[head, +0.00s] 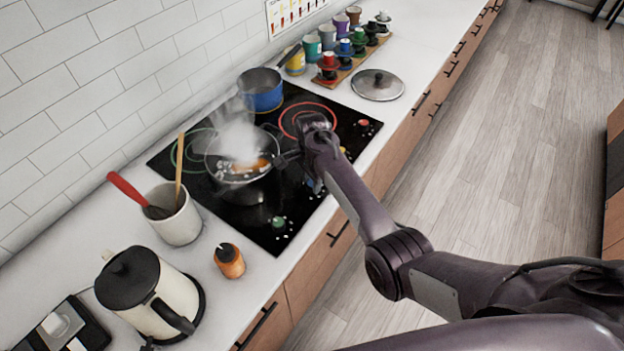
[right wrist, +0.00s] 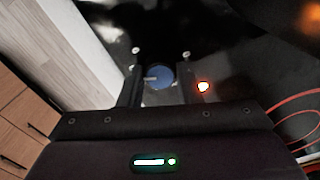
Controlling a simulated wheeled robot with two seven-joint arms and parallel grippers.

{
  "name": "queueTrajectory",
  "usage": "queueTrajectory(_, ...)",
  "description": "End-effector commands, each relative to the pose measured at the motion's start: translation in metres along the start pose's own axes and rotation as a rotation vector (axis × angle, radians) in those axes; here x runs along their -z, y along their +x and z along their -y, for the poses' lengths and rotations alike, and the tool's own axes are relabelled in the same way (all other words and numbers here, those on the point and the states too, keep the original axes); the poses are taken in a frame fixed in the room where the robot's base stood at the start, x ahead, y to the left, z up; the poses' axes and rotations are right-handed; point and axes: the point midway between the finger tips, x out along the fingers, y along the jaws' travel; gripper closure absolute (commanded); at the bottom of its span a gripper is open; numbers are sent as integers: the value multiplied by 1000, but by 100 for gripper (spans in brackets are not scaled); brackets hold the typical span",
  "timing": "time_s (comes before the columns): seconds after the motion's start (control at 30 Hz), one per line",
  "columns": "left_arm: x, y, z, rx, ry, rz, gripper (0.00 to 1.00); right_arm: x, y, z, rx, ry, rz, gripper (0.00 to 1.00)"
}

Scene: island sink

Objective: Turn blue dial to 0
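The blue dial (right wrist: 158,76) sits on the black cooktop (head: 263,219), with a pale mark pointing toward its left side in the right wrist view. My right gripper (right wrist: 160,83) is open, with one finger on each side of the dial. I cannot tell whether the fingers touch it. In the head view, my right arm reaches over the cooktop's front edge, and its wrist hides part of the control area. My left gripper is not in view.
A steaming pan (head: 240,170) with food stands close to my right wrist. A blue pot (head: 261,92) stands behind it. Red (head: 363,123) and green (head: 278,222) dials flank the area along the edge. A glowing light (right wrist: 204,87) is beside my right finger.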

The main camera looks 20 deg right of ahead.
Motion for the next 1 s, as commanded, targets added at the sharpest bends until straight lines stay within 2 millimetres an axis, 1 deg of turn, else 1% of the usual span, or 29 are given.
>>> queueTrajectory(0.03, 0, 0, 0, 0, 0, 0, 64, 0, 0, 0, 0, 0, 0, 77)
queueTrajectory(0.13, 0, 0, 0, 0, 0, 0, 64, 0, 0, 0, 0, 0, 0, 90)
queueTrajectory(0.17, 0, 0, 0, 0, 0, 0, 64, 0, 0, 0, 0, 0, 0, 92)
queueTrajectory(0.37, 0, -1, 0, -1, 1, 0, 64, 0, -1, 0, 0, -14, 0, 92)
queueTrajectory(0.57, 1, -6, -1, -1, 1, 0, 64, 0, -1, 0, -1, -87, 0, 92)
queueTrajectory(0.77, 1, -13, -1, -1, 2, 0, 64, 1, -2, 0, -1, -234, 0, 92)
queueTrajectory(1.0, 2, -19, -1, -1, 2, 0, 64, 1, -1, 0, 0, -460, -1, 92)
